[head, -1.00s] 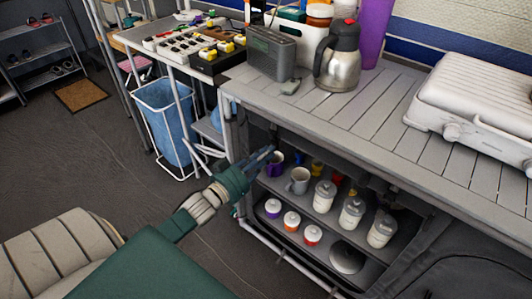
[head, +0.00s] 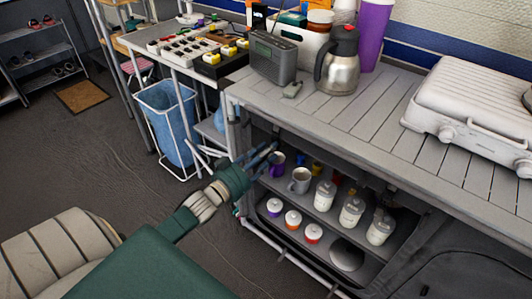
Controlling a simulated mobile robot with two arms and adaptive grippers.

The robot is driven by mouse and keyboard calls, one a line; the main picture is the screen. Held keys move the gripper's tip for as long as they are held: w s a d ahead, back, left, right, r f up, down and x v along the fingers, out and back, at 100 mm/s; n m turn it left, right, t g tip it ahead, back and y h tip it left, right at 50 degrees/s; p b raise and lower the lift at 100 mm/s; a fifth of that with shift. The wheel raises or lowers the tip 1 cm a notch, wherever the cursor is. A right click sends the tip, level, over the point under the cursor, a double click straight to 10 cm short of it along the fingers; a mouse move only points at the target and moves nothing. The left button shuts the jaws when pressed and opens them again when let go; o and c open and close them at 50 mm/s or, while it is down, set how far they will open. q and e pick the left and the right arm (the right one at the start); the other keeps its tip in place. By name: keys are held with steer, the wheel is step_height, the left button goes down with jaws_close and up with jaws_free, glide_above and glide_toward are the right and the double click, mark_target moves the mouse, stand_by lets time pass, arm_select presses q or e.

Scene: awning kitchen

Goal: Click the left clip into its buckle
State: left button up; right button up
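My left gripper (head: 270,152) is at the left end of the open shelf unit, just below the counter's front edge. Its dark fingers point up and right, close to a small dark piece (head: 275,132) hanging under the counter edge. This piece may be the left clip or its buckle; it is too small and dark to tell. I cannot see whether the fingers are apart or hold anything. A similar dark piece (head: 391,187) hangs further right under the edge. My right gripper is out of view.
A purple mug (head: 277,160) and a grey mug (head: 300,180) stand on the upper shelf just right of the gripper, with several jars beside them. The counter (head: 340,115) holds a radio (head: 273,58), a steel jug (head: 337,65) and a white grill (head: 475,105).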

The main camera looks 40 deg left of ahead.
arm_select(q)
steer(key=shift+a+f, duration=0.1)
steer(key=shift+f, duration=0.05)
steer(key=s, duration=1.2)
steer(key=shift+a, duration=0.45)
